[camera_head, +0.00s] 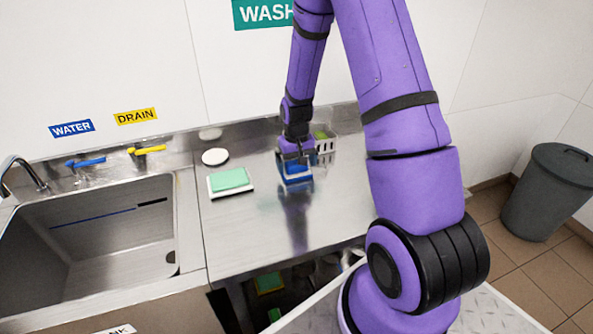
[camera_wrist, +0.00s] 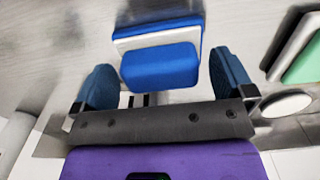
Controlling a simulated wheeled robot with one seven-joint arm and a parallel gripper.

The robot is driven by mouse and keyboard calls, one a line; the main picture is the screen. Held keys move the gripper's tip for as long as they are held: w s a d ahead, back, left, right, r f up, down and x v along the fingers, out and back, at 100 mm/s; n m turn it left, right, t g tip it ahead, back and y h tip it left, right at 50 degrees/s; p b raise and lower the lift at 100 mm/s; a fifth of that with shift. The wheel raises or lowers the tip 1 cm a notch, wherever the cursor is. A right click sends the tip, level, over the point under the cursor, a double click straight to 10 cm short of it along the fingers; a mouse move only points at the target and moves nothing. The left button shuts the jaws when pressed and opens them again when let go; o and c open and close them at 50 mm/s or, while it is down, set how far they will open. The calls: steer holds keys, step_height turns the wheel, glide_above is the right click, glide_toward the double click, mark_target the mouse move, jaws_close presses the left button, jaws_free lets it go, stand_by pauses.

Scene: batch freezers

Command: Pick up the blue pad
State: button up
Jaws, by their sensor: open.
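The blue pad (camera_wrist: 160,67) lies between the open fingers of my gripper (camera_wrist: 163,82) in the wrist view. It has a rounded blue block on top, a white layer under it and a blue edge beyond. There is a gap between the pad and the finger on each side. In the head view the blue pad (camera_head: 296,179) is on the steel counter, right below my gripper (camera_head: 295,160), which partly hides it. Whether the fingertips reach down beside the block is hard to tell.
A green pad (camera_head: 230,179) on a white base lies to the left, with a white round disc (camera_head: 215,156) behind it. A white basket (camera_head: 325,140) stands close behind at the right. A sink (camera_head: 95,240) is at the left. The counter's front (camera_head: 250,235) is clear.

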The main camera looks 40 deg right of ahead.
steer(key=c, duration=1)
steer(key=shift+c, duration=0.2)
